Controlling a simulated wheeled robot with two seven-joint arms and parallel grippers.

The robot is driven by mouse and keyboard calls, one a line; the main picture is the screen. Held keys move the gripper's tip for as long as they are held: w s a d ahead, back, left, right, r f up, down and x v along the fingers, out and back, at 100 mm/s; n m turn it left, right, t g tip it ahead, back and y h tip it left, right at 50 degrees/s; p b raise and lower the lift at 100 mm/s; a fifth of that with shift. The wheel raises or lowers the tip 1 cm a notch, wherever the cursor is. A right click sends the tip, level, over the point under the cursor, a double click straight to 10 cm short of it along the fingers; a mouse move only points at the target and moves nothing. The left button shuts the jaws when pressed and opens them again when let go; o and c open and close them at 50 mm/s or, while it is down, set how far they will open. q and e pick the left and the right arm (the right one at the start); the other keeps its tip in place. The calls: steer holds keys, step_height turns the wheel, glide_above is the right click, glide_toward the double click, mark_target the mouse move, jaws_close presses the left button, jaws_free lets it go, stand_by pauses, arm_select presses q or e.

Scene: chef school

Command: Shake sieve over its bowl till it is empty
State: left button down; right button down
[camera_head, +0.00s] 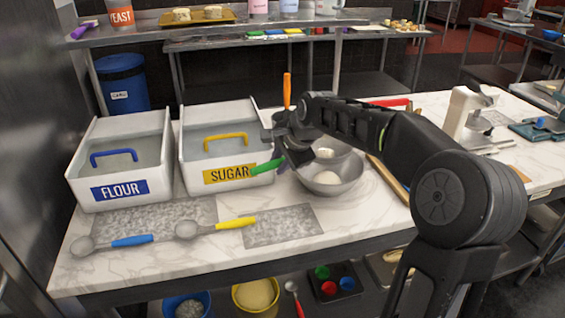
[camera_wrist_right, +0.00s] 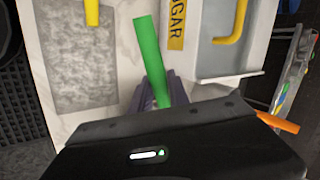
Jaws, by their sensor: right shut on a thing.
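My right gripper (camera_head: 283,158) is shut on a green handle (camera_head: 265,168), which I take to be the sieve's. The green handle (camera_wrist_right: 148,55) also shows between the fingers in the right wrist view, sticking out past them. A steel bowl (camera_head: 350,184) stands on the marble counter just right of the gripper, with something pale in it. A round metal rim with white stuff (camera_head: 325,153) shows above the bowl's back part, partly behind my arm; it looks like the sieve, but how full it is I cannot tell. My left gripper is out of view.
White bins labelled FLOUR (camera_head: 119,190) and SUGAR (camera_head: 229,174) stand left of the bowl. Spoons with blue (camera_head: 132,241) and yellow (camera_head: 236,223) handles lie in front of them. An orange handle (camera_head: 287,90) stands upright behind the gripper.

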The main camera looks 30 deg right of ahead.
steer(key=shift+s+f+b, duration=0.1)
steer(key=shift+s+b, duration=0.2)
steer(key=shift+s, duration=0.05)
steer(key=shift+s+b, duration=0.55)
steer(key=shift+s, duration=0.7)
